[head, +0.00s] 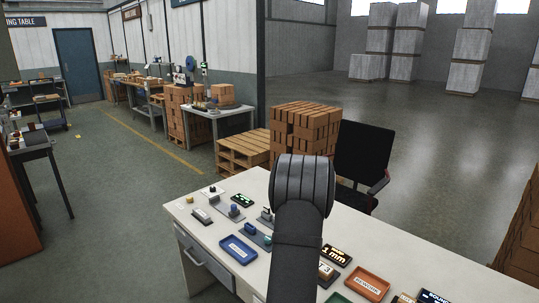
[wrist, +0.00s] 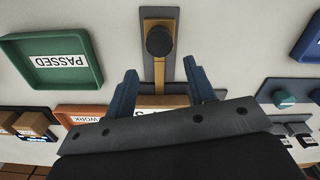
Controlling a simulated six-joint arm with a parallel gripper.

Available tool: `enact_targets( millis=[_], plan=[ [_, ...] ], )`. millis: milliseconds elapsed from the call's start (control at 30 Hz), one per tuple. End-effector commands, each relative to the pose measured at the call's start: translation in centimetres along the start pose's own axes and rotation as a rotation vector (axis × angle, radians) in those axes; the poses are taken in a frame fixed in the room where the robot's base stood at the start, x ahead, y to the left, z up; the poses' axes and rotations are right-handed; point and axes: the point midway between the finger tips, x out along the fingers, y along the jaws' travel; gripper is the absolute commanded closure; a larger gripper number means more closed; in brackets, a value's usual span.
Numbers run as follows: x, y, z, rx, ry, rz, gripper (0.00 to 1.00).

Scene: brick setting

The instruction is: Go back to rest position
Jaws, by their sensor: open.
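My gripper (wrist: 160,68) shows in the wrist view with its two blue fingers spread apart. No object is held between them. Beyond the fingertips is a grey base plate with a tan strip and a round dark knob (wrist: 160,41); the fingers look to be above the table, though the exact gap cannot be told. In the head view my dark arm rises over the white table (head: 205,262) and hides the gripper and part of the tabletop.
A green PASSED tray (wrist: 88,62) and an orange REWORK tray (head: 367,283) lie on the table, with a blue tray (head: 238,249) at left. Small fixtures and displays stand around them. An office chair (head: 362,155) and stacked bricks (head: 305,128) stand behind the table.

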Motion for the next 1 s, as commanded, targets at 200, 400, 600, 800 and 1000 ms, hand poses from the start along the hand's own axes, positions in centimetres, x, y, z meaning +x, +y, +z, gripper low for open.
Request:
enact_targets(
  millis=[200,400,600,800,1000],
  plan=[
    [-4.5,0.0,0.0,0.000,0.002,-0.001,0.50],
    [-8.6,0.0,0.0,0.000,0.002,-0.001,0.50],
    [-12.6,0.0,0.0,0.001,0.001,0.000,0.50],
    [-16.4,0.0,0.0,0.057,0.002,-0.001,0.50],
    [-20.0,0.0,0.1,0.225,0.001,-0.001,0.50]
  ],
)
